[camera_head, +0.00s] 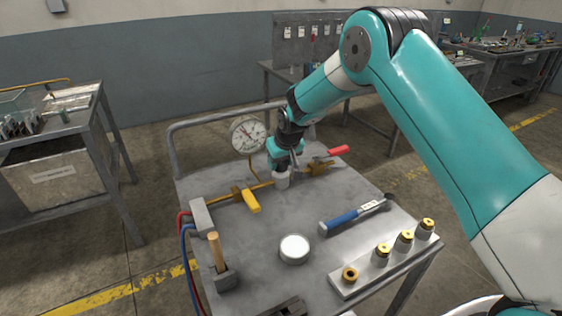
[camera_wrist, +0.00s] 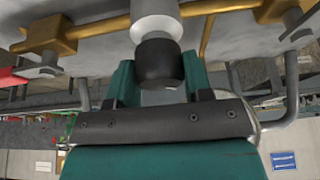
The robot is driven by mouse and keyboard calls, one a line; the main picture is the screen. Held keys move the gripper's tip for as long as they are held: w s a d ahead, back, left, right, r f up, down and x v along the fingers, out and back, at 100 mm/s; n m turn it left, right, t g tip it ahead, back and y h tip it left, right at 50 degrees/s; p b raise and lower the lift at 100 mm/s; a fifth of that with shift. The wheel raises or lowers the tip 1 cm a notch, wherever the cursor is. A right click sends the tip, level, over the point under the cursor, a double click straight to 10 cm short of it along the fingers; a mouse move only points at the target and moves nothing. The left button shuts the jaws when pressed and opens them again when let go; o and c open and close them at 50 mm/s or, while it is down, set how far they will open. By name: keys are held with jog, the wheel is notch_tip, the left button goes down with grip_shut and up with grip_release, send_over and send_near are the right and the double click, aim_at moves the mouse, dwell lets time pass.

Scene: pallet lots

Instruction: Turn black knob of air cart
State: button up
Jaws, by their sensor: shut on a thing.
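The air cart (camera_head: 255,250) is a grey metal cart with a tube handle at its far side. A pale cylindrical body (camera_head: 282,180) sits on its brass pipe and also shows in the wrist view (camera_wrist: 156,22). The black knob (camera_wrist: 158,62) caps this body in the wrist view. My gripper (camera_wrist: 160,76) has its teal fingers shut on the knob, one on each side. In the head view my gripper (camera_head: 284,160) hangs over the body from above and hides the knob.
A pressure gauge (camera_head: 248,134) stands close left of my gripper. A red-handled valve (camera_head: 338,150) is close right, a yellow-handled valve (camera_head: 251,201) nearer.

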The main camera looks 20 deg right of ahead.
dwell(0.4)
jog(key=o, duration=0.9)
jog(key=b+v, duration=0.2)
jog(key=v, duration=1.5)
jog(key=shift+s+r, duration=0.1)
jog(key=shift+r, duration=0.1)
jog(key=s+a+r+n+g+y, duration=0.1)
jog(key=s+a, duration=0.1)
jog(key=s, duration=1)
jog(key=s+a+r+n+g+y+p, duration=0.1)
jog(key=s+a+n+g, duration=0.1)
jog(key=s, duration=1)
jog(key=s+a+r+n+g+y, duration=0.1)
jog(key=s+r, duration=0.1)
jog(key=s, duration=1)
jog(key=shift+s+a+r+n, duration=0.1)
jog(key=shift+s+a+n, duration=0.2)
jog(key=shift+a, duration=0.1)
jog(key=shift+w, duration=0.1)
